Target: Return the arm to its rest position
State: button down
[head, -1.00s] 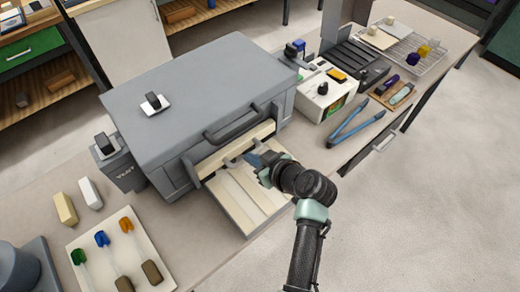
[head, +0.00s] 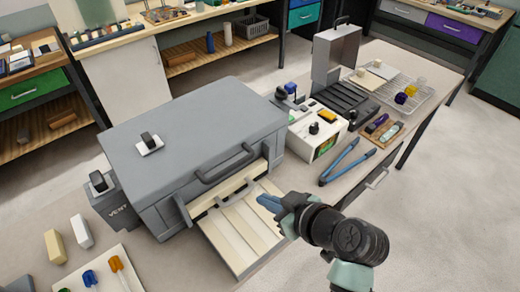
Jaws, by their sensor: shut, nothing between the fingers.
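My gripper (head: 268,203) shows in the head view in front of the grey kiln-like box (head: 190,130). Its blue fingers are shut with nothing between them. They are over or close to the right side of the cream slatted tray (head: 236,243) that sticks out of the box's open front; the exact gap cannot be told. My arm comes in from the lower right. The glass rods with green, blue (head: 90,278) and orange (head: 116,264) ends lie on a pale board at the lower left, partly cut off by the frame.
Blue tongs (head: 345,162) lie on the bench right of my gripper. Behind them stand a white control unit (head: 316,133), a black ribbed block (head: 345,98) and a wire rack (head: 405,92). Two blocks (head: 55,246) lie at the left. Open floor (head: 450,200) is at the right.

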jog(key=w+r+m+t+h, duration=0.2)
jog(key=w+r+t, duration=0.15)
jog(key=r, duration=1.05)
jog(key=w+r+m+t+h, duration=0.1)
jog(key=w+r+t+h, duration=0.3)
jog(key=r, duration=1)
jog(key=s+a+r+m+t, duration=0.2)
jog(key=s+r+t, duration=0.3)
jog(key=s+r, duration=0.3)
jog(key=s+a+r+m+t, duration=0.2)
jog(key=s+r+t, duration=0.4)
jog(key=r, duration=1)
jog(key=shift+s+r+h, duration=0.3)
jog(key=shift+s+r, duration=0.1)
jog(key=shift+s, duration=0.55)
